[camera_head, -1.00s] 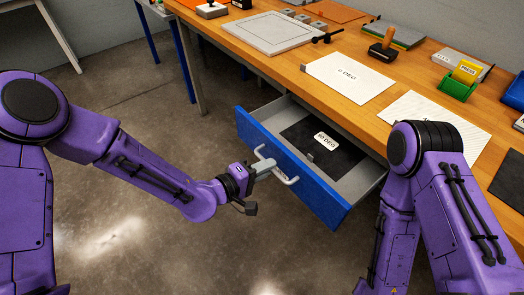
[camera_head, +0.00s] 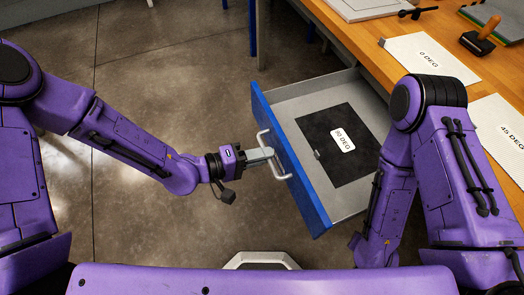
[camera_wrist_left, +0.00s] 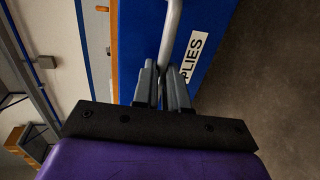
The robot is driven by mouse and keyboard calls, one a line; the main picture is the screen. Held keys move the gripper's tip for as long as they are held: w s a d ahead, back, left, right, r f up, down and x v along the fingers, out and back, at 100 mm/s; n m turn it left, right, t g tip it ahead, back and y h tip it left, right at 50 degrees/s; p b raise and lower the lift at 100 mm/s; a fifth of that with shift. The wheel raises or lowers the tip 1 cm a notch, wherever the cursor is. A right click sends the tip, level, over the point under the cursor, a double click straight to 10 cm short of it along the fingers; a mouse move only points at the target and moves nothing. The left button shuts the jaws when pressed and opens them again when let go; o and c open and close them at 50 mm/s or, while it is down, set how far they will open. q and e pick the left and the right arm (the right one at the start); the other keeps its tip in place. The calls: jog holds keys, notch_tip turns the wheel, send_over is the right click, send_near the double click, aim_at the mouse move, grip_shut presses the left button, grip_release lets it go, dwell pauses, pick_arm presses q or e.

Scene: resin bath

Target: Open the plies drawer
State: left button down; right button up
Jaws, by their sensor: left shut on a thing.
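The plies drawer has a blue front (camera_head: 291,160) and a grey tray, and it stands pulled far out from under the workbench. A black sheet (camera_head: 338,143) with a label that seems to read 90 DEG lies inside it. My left gripper (camera_head: 268,157) is shut on the drawer's grey bar handle (camera_head: 284,172). The left wrist view shows its fingers (camera_wrist_left: 162,85) closed around the handle (camera_wrist_left: 171,32), beside the PLIES label (camera_wrist_left: 191,57) on the blue front. My right arm stands at the right; its gripper is out of view.
The wooden workbench (camera_head: 375,48) runs along the right. On it lie a white sheet marked 0 DEG (camera_head: 430,60), another marked 45 DEG (camera_head: 502,118) and a wooden-handled tool (camera_head: 478,40). The floor (camera_head: 150,65) left of the drawer is clear.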

pick_arm(q)
jog(key=c, duration=1.2)
grip_release()
jog(key=shift+o, duration=0.2)
jog(key=shift+a, duration=0.1)
jog(key=v, duration=1)
jog(key=shift+a, duration=0.2)
jog(key=shift+s, duration=0.1)
